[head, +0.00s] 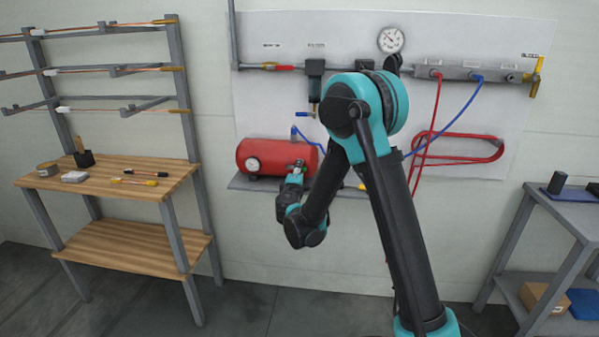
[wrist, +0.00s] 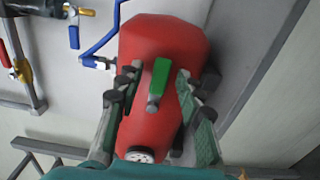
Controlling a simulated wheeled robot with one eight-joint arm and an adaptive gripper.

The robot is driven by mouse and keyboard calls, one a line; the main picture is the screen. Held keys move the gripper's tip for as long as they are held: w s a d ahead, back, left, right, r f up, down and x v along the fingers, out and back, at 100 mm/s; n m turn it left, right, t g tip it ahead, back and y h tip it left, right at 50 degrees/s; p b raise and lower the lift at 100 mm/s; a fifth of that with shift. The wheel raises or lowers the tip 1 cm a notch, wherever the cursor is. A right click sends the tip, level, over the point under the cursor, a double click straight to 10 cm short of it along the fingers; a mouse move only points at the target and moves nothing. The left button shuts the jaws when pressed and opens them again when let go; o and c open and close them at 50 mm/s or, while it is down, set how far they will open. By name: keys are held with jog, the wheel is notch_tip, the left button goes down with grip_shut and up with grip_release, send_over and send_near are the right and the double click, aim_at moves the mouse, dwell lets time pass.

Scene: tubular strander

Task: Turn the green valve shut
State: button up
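The green valve handle (wrist: 160,78) shows in the wrist view as a short green lever on a small metal stem, on the red tank (wrist: 165,42). My gripper (wrist: 157,88) is open, with one finger on each side of the green handle. Gaps show between the handle and both fingers, and nothing is held. In the head view my gripper (head: 295,168) is in front of the red tank (head: 256,157). There I cannot make out the green handle; my gripper and wrist cover that spot.
A blue pipe (wrist: 97,48) and a gauge (wrist: 140,156) are close to my fingers at the tank. A grey shelf (head: 240,184) runs under the tank. A wooden workbench (head: 150,190) stands left, a grey table (head: 570,212) right. Open floor lies between them.

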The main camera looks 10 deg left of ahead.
grip_shut()
dwell(0.3)
